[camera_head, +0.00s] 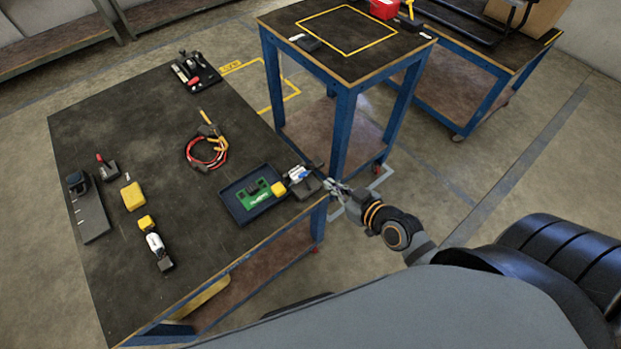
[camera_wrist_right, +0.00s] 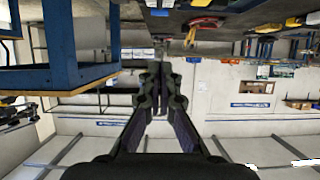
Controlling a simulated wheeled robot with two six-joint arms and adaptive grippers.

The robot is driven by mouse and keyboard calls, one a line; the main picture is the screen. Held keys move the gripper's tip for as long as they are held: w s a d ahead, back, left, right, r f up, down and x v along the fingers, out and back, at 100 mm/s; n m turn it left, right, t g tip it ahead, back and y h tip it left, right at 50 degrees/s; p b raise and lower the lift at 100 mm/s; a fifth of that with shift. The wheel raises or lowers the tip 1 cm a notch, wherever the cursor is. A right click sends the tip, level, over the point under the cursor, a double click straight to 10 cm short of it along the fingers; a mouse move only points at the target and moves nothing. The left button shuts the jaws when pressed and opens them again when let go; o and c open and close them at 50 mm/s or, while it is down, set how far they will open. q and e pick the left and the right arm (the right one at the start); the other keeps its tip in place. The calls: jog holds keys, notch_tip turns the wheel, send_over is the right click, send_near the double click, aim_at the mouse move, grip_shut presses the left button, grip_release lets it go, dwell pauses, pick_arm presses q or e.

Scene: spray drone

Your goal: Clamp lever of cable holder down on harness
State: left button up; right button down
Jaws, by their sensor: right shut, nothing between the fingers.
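A coil of red and dark cable (camera_head: 207,150), which looks like the harness, lies on the middle of the dark worktable (camera_head: 120,240). It also shows, upside down, at the top of the right wrist view (camera_wrist_right: 205,24). A small black block with a red lever (camera_head: 107,165) stands at the table's left, and a black fixture with red and pale parts (camera_head: 193,72) stands at the far edge. I cannot tell which is the cable holder, or its lever's position. My right gripper (camera_head: 334,187) is shut and empty at the table's right corner, well away from the coil. My left gripper is out of view.
A dark tray (camera_head: 229,205) with a green board (camera_head: 254,194) sits near the right edge, beside a white-and-blue device (camera_head: 298,174). Yellow and white tools lie at the left. A tall blue-legged stand (camera_head: 330,75) rises just behind the right corner. The table's front centre is clear.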

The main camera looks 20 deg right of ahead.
send_over(303, 175)
jog(key=s+d, duration=0.2)
jog(key=s, duration=0.2)
notch_tip(303, 175, down, 4)
jog(key=f, duration=0.1)
jog(key=w+f, duration=0.1)
jog(key=shift+w+a+f+b, duration=0.1)
jog(key=shift+a+f+b, duration=0.2)
jog(key=shift+a+b, duration=0.1)
jog(key=shift+w+f, duration=0.25)
jog(key=shift+f, duration=0.5)
jog(key=g+p, duration=0.1)
jog(key=p, duration=0.3)
jog(key=w+g+h+p, duration=0.1)
jog(key=p, duration=0.3)
jog(key=shift+w+a+r, duration=0.3)
jog(key=shift+a+r, duration=0.05)
jog(key=shift+w+f+g, duration=0.2)
jog(key=shift+g, duration=0.1)
jog(key=shift+w+a+f, duration=0.15)
jog(key=shift+w+f, duration=0.15)
jog(key=shift+f, duration=0.2)
jog(key=shift+s, duration=0.1)
